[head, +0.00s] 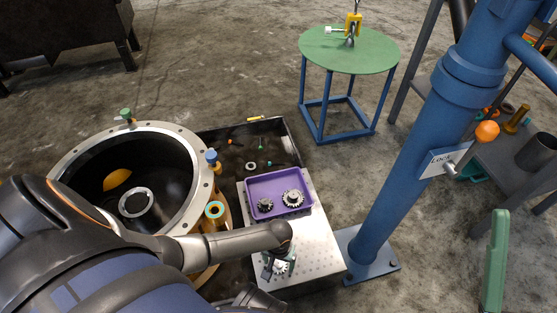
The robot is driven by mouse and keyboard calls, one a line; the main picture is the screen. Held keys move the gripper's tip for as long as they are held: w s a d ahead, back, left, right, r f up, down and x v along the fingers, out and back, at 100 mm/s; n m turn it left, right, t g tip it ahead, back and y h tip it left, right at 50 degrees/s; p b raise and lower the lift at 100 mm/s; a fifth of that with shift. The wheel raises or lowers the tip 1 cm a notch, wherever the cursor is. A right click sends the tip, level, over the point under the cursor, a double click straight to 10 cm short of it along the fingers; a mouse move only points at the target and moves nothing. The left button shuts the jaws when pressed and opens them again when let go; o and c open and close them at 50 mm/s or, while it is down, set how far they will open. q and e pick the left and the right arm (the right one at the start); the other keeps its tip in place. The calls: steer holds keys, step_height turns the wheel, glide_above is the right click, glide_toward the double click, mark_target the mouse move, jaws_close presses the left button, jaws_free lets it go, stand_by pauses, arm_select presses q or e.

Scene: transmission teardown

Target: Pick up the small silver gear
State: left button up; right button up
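A small silver gear (281,267) is at the perforated metal top, partly hidden by my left gripper (277,266). The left arm reaches in from the left, and its gripper points down right at this gear. The fingers are small and dark, and I cannot tell whether they are open or shut on it. A larger silver gear (293,198) and a smaller dark gear (265,205) lie in the purple tray (262,184) behind the gripper. My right gripper does not show.
The tray sits on a perforated metal table (318,237). A large open round housing (70,165) stands at the left, with a black bin (285,128) behind the table. A blue column (403,150) rises at the right. A green round table (370,58) stands farther back.

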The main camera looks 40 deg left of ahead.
arm_select(q)
jaws_close()
stand_by(0.5)
